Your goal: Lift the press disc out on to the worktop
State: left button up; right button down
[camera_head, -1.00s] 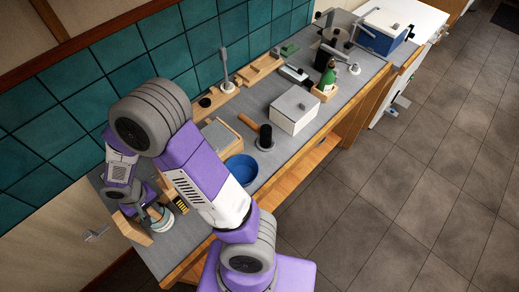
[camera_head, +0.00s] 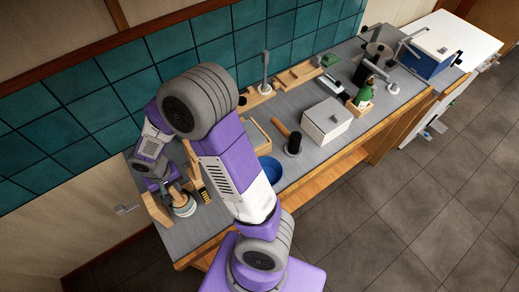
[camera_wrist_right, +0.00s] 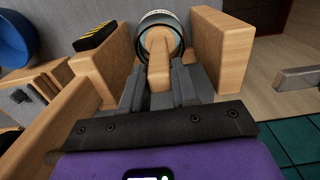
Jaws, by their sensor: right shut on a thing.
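My right gripper (camera_head: 172,188) reaches down at the near left end of the worktop (camera_head: 205,225). In the right wrist view my right gripper (camera_wrist_right: 158,78) is shut on an upright wooden grip (camera_wrist_right: 158,58), which I take to be the press disc's handle. Just beyond it is a round piece with a pale rim and teal face (camera_wrist_right: 160,35); it also shows in the head view (camera_head: 185,207). Whether the disc sits inside or clear of a vessel I cannot tell. My left gripper is not in view.
Wooden blocks (camera_wrist_right: 223,45) stand close on both sides of the held grip. A black-and-yellow striped block (camera_wrist_right: 95,35) is beside it.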

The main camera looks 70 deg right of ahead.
jog(key=shift+r+p, duration=1.45)
jog(key=shift+r, duration=0.8)
jog(key=shift+r+p, duration=0.4)
jog(key=shift+r, duration=0.75)
